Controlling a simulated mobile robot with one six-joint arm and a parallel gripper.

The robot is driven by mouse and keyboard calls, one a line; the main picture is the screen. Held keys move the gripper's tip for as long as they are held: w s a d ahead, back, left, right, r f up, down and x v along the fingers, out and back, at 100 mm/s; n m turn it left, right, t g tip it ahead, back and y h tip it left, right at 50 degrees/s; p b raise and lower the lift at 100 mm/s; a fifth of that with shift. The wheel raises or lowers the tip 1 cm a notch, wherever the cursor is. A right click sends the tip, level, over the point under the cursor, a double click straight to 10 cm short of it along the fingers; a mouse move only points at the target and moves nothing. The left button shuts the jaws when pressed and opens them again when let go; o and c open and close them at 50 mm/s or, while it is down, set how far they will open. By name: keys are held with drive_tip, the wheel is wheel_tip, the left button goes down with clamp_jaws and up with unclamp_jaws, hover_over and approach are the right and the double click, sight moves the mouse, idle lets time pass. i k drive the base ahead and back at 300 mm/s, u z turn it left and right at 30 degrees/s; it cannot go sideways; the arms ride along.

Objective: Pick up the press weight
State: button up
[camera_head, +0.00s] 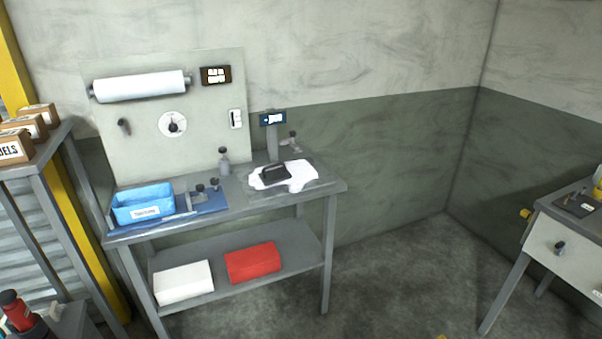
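A dark block (275,173), which looks to be the press weight, rests on a white, irregularly shaped flat piece (299,178). The white piece lies on a grey plate at the right part of the workbench top (235,205). The block's top is uncovered and nothing touches it from above. I cannot make out its finer shape at this size. My gripper is not in view.
A blue bin (143,204) and dark knobs stand left on the bench. A small bottle (224,162) and a display post (272,140) stand behind. The lower shelf holds white (183,283) and red (253,263) boxes. Floor (400,280) right of the bench is clear.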

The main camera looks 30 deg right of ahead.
sight(270, 177)
drive_tip(key=z, duration=0.65)
drive_tip(key=k, duration=0.95)
drive_tip(key=u, duration=0.05)
drive_tip(key=i, duration=0.9)
